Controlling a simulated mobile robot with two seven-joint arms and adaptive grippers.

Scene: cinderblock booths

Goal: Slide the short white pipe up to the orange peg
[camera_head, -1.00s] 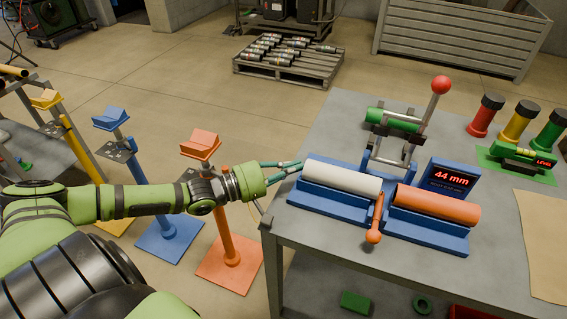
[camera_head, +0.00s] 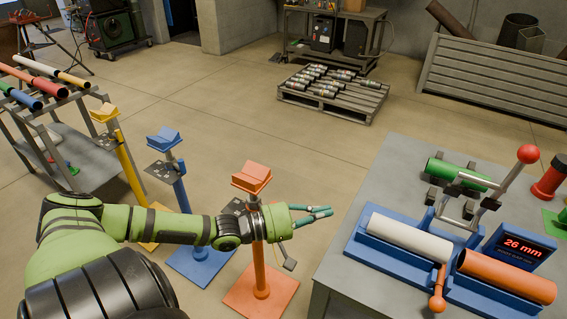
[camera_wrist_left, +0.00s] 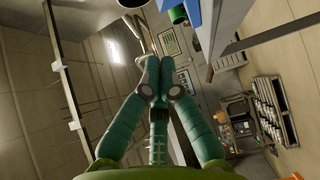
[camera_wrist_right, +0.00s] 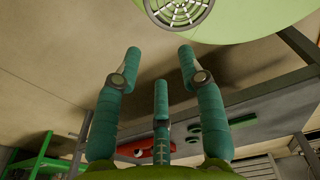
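The short white pipe (camera_head: 408,238) lies in the left part of a blue cradle (camera_head: 384,262) on the grey bench. The orange peg (camera_head: 438,288), with a ball end, stands at the pipe's right end. I cannot tell whether they touch. An orange pipe (camera_head: 506,276) lies right of the peg. My left gripper (camera_head: 331,212) is left of the pipe, apart from it and past the bench's edge. Its fingers are drawn together and empty in the left wrist view (camera_wrist_left: 158,62). My right gripper (camera_wrist_right: 160,52) is open and empty in its wrist view; the head view does not show it.
A display (camera_head: 524,246) reads 26 mm. A red-knobbed lever (camera_head: 528,154) and a green cylinder (camera_head: 458,172) stand behind the cradle. An orange stand (camera_head: 260,250) is on the floor by my left gripper. A pallet (camera_head: 333,96) lies farther back.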

